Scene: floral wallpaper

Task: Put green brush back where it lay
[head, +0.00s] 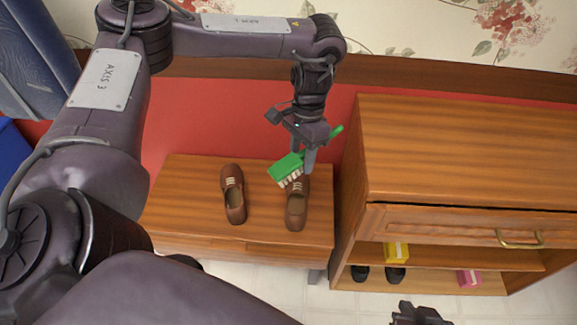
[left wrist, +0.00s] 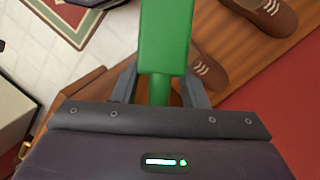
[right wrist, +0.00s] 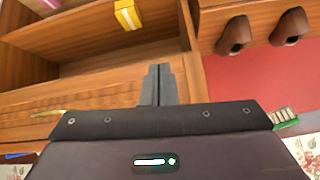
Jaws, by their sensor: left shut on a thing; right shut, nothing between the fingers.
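The green brush (head: 286,166), with pale bristles, is held in my left gripper (head: 303,160) above the right-hand brown shoe (head: 297,212). In the left wrist view the green brush (left wrist: 165,40) lies between the two fingers (left wrist: 160,88), which are shut on its narrow part. The brush seems raised off the bench; the gap to the shoe is hard to tell. Another brown shoe (head: 233,195) stands to the left on the wooden bench (head: 180,190). My right gripper (right wrist: 157,85) is shut and empty in the right wrist view, which also shows the brush bristles (right wrist: 283,115).
A wooden cabinet (head: 450,150) with a brass-handled drawer stands right of the bench. Its open shelves hold a yellow box (head: 396,252), a pink box (head: 469,279) and dark shoes (head: 396,274). The bench top left of the shoes is clear.

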